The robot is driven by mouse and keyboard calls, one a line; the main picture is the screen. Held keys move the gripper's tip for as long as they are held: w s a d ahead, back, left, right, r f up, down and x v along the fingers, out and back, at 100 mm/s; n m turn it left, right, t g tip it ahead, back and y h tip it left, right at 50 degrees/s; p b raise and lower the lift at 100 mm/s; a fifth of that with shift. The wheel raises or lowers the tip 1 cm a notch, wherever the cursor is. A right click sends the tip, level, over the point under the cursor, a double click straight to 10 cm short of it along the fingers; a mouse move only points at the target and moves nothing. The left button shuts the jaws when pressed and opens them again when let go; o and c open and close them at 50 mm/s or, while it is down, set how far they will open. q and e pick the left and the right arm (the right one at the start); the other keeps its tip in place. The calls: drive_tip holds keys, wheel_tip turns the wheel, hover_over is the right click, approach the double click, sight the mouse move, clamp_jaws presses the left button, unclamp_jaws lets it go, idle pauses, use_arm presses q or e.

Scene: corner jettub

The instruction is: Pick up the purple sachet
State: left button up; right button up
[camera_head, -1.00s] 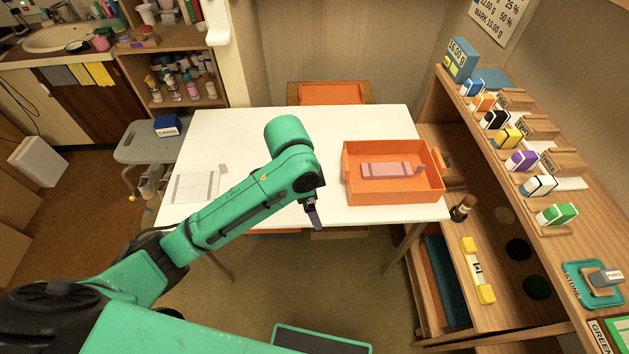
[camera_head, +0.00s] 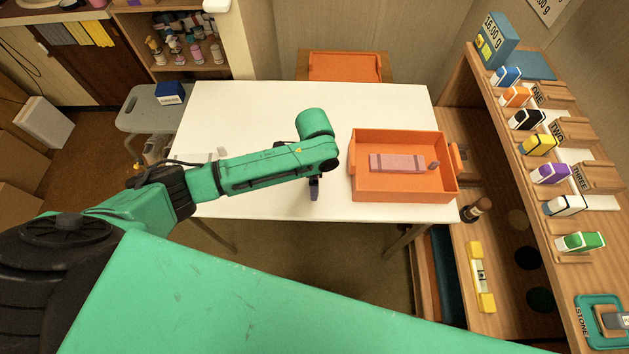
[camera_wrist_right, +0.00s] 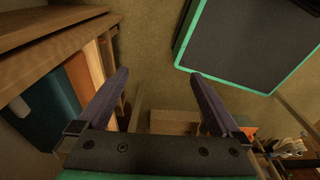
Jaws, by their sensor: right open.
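The purple sachet (camera_head: 550,173), a small white-and-purple packet, stands on the wooden shelf at the right in the head view, between a yellow packet (camera_head: 538,144) and a white one (camera_head: 566,205). My left gripper (camera_head: 314,188) hangs over the table's front edge, left of the orange tray and well away from the sachet; its jaws are seen edge-on. My right gripper (camera_wrist_right: 158,73) is open and empty in the right wrist view, pointing down at the floor. The right gripper is out of the head view, and the sachet does not show in the wrist view.
The orange tray (camera_head: 405,195) on the white table (camera_head: 250,120) holds a flat pinkish-purple piece (camera_head: 397,162). Blue, orange, black and green packets share the shelf's row, near wooden blocks (camera_head: 597,177). A small bottle (camera_head: 476,209) and a yellow level (camera_head: 481,277) lie lower.

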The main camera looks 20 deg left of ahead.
use_arm(q)
drive_tip(key=shift+s+f, duration=0.1)
drive_tip(key=shift+f, duration=0.65)
drive_tip(key=shift+c, duration=0.6)
drive_tip(key=c, duration=1.2)
drive_tip(key=shift+c, duration=0.3)
use_arm(e)
drive_tip(key=shift+s, duration=0.7)
